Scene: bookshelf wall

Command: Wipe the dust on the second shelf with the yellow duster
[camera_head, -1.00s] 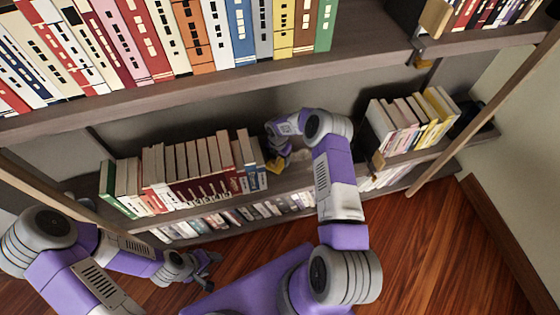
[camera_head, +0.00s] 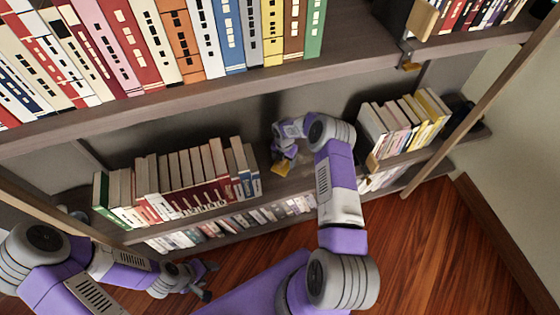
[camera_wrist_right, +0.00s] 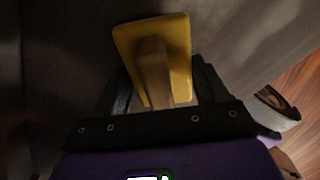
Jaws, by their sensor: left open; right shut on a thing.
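The yellow duster (camera_head: 281,169) is at the second shelf (camera_head: 305,178), in the gap between the left row of books and the right group. My right gripper (camera_head: 284,154) is shut on it. In the right wrist view the duster (camera_wrist_right: 178,62) shows as a yellow pad with a brown handle (camera_wrist_right: 153,72) between the fingers. The pad is over the grey shelf surface; I cannot tell whether it touches. No dust can be made out. My left gripper (camera_head: 205,279) is open and empty, low over the floor in front of the shelves.
A row of books (camera_head: 185,178) stands left of the duster, close to it. The shelf between the book groups is clear.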

